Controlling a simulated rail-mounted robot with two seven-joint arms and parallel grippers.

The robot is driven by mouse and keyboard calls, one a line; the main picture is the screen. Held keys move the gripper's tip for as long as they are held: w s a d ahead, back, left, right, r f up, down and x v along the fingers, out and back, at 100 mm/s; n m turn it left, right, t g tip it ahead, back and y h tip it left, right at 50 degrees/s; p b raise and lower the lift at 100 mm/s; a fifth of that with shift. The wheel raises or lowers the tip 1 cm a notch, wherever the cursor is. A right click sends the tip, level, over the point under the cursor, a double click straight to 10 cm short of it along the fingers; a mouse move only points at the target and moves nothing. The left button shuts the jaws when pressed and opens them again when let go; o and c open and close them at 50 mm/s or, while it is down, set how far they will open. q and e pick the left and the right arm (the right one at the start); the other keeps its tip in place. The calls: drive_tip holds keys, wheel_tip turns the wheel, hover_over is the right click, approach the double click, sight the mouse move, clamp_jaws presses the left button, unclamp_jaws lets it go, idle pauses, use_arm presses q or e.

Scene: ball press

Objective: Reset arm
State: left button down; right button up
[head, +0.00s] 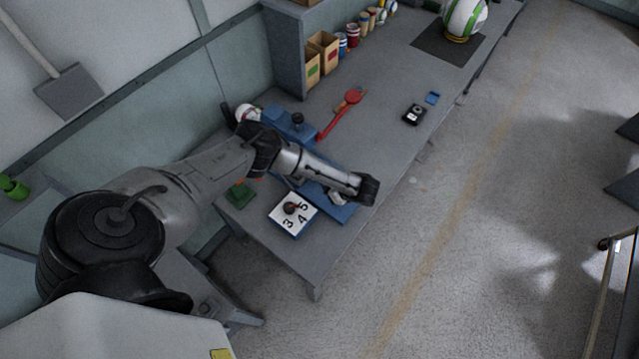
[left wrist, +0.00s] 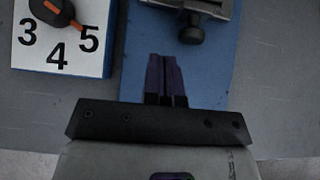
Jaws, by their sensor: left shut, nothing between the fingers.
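My left arm reaches in from the left over the workbench (head: 385,130) in the head view. My left gripper (left wrist: 164,62) is shut and empty in the left wrist view, with its two dark fingers together over a blue base plate (left wrist: 222,75). In the head view the end of that arm covers part of the blue press (head: 290,122). A white dial box (head: 281,222) with numbers 3, 4 and 5 stands beside the blue base; it also shows in the left wrist view (left wrist: 25,52). Its dark knob (left wrist: 52,14) has an orange pointer toward 5. My right gripper is not in view.
A red-handled tool (head: 335,120) lies behind the press. A black device (head: 414,114) and a small blue block (head: 432,97) lie near the bench's right edge. Cardboard boxes (head: 324,52) and cans stand at the back. A green block (head: 240,194) is left of the dial box.

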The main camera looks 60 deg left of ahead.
use_arm(q)
drive_tip(key=shift+v, duration=1.8)
